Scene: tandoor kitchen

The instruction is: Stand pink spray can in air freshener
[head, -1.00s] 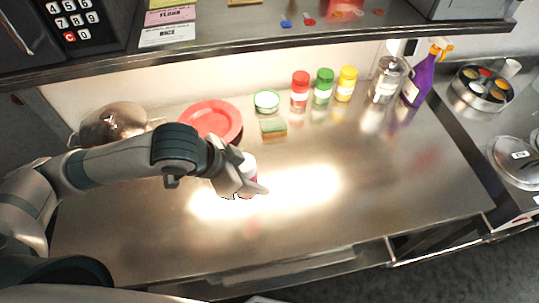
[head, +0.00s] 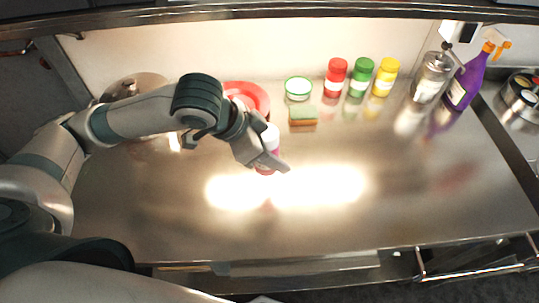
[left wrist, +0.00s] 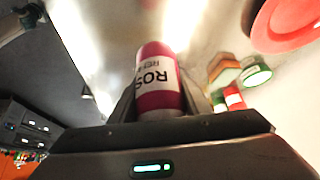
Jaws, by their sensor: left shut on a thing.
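The pink spray can (head: 271,138) has a white band and a pink body. My left gripper (head: 274,166) is shut on it over the steel counter, and the can looks close to upright. In the left wrist view the can (left wrist: 158,82) sits between the fingers, with dark letters on its white label. I cannot tell whether its base touches the counter. A white box (head: 461,32) on the back wall at the upper right is partly cut off by the shelf; I cannot tell whether it is the air freshener. My right gripper is not in view.
The steel counter (head: 420,190) is clear in its middle and front. Along the back stand a red plate (head: 247,95), a green-rimmed tub (head: 298,88), a sponge (head: 303,116), red, green and yellow jars (head: 361,78), a glass dispenser (head: 431,78) and a purple spray bottle (head: 468,80).

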